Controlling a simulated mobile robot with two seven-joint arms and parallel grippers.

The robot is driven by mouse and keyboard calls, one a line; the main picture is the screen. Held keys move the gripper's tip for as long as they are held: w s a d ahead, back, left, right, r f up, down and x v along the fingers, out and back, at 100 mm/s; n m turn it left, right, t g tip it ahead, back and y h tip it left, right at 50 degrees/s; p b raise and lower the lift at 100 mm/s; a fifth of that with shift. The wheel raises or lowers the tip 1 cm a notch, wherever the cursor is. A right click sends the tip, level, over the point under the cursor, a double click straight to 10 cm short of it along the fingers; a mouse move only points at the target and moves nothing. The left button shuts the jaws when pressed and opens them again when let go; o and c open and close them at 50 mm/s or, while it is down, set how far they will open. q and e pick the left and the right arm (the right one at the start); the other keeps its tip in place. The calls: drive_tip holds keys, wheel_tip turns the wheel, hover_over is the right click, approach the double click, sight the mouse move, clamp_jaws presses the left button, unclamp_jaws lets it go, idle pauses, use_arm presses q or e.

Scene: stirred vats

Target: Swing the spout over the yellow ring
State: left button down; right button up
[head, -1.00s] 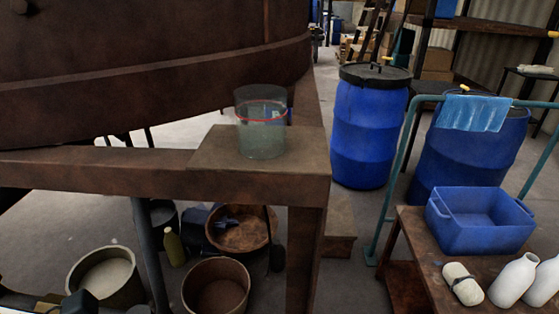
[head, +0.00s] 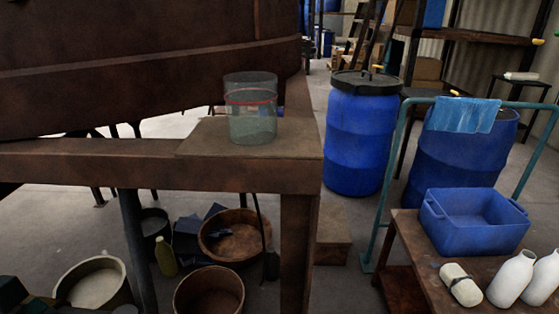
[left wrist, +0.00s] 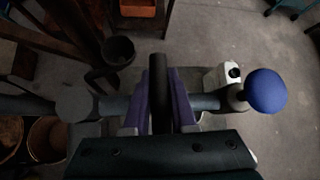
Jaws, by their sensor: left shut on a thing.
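In the left wrist view my left gripper (left wrist: 160,105) has purple fingers shut on a dark upright bar (left wrist: 160,75). A grey horizontal pipe (left wrist: 205,102) lies across behind the fingers and ends at the right in a blue ball (left wrist: 266,91). I cannot make out a spout or a yellow ring in either view. In the head view a clear beaker (head: 252,125) with a red line around it stands on a brown ledge (head: 300,150) beside a large rusty vat (head: 150,60). My right gripper is not in view.
A blue barrel (head: 360,135) with a black lid stands right of the ledge. A teal rail (head: 383,200) and a low table (head: 405,225) with a blue tub (head: 475,240) and white bottles (head: 512,278) are at the right. Bowls and buckets (head: 92,285) stand below the ledge.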

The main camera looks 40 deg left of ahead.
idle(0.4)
use_arm(q)
drive_tip(key=shift+s, duration=0.1)
drive_tip(key=c, duration=0.8)
unclamp_jaws()
drive_tip(key=shift+a, duration=0.1)
drive_tip(key=shift+o, duration=0.2)
drive_tip(key=p+v, duration=0.2)
drive_tip(key=v, duration=0.8)
drive_tip(key=shift+p, duration=0.4)
drive_tip(key=shift+w, duration=0.25)
